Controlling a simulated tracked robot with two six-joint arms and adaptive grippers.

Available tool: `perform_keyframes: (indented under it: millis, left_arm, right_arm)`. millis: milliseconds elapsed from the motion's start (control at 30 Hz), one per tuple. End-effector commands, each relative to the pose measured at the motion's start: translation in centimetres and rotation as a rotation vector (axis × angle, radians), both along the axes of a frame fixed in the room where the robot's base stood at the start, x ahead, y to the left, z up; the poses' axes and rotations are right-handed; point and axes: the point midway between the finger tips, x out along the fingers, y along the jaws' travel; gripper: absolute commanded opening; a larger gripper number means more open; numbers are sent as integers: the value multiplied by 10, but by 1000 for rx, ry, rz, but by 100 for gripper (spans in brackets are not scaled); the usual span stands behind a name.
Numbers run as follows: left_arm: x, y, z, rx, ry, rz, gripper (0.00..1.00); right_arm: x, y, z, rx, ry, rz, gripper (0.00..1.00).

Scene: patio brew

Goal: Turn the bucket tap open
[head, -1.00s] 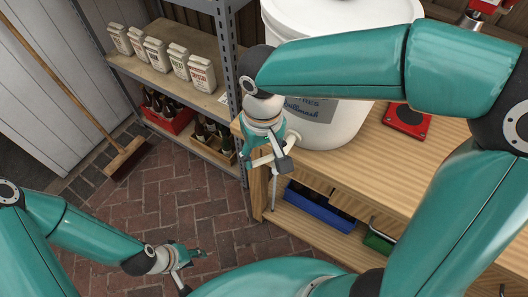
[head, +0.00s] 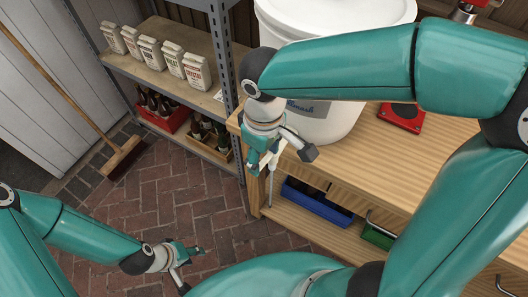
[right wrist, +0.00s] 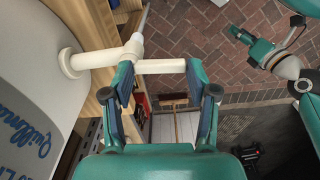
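The white bucket (head: 340,25) stands on the wooden bench, with a blue-lettered label on its side. Its cream tap (right wrist: 100,59) sticks out from the wall in the right wrist view. A pale straight bar (right wrist: 160,66), seemingly the tap's handle, crosses between my right fingertips. The spout (head: 270,187) hangs past the bench edge in the head view. My right gripper (head: 281,160) is at the tap with its fingers spread; in the right wrist view (right wrist: 160,78) they flank the bar. I cannot tell whether they touch it. My left gripper (head: 190,266) is open and empty, low over the bricks.
The bench (head: 400,165) holds a red-based device (head: 402,117) right of the bucket. A blue bin (head: 317,203) and a green bin (head: 377,236) sit below its top. A metal shelf (head: 170,45) carries bags and bottle crates. A broom (head: 122,158) leans left.

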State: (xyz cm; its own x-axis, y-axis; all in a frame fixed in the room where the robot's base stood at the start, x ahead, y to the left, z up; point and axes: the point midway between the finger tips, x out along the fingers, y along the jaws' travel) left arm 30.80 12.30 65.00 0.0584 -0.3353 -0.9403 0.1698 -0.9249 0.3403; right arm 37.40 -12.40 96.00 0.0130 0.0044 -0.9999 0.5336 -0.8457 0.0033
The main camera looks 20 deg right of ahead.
Motion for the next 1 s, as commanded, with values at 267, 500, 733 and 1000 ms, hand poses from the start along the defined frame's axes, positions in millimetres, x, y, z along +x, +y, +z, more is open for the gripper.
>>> perform_keyframes:
  millis: [267,500,733,1000]
  left_arm:
    - [0,0,-1,0,0,0,40]
    - [0,0,0,0,0,0,40]
    - [0,0,0,0,0,0,40]
    - [0,0,0,0,0,0,40]
  right_arm:
    - [-4,0,-7,-5,18,0,83]
    - [-3,-1,-2,-4,12,0,83]
    - [-2,0,26,-3,9,0,83]
    - [-2,0,79,-3,10,0,83]
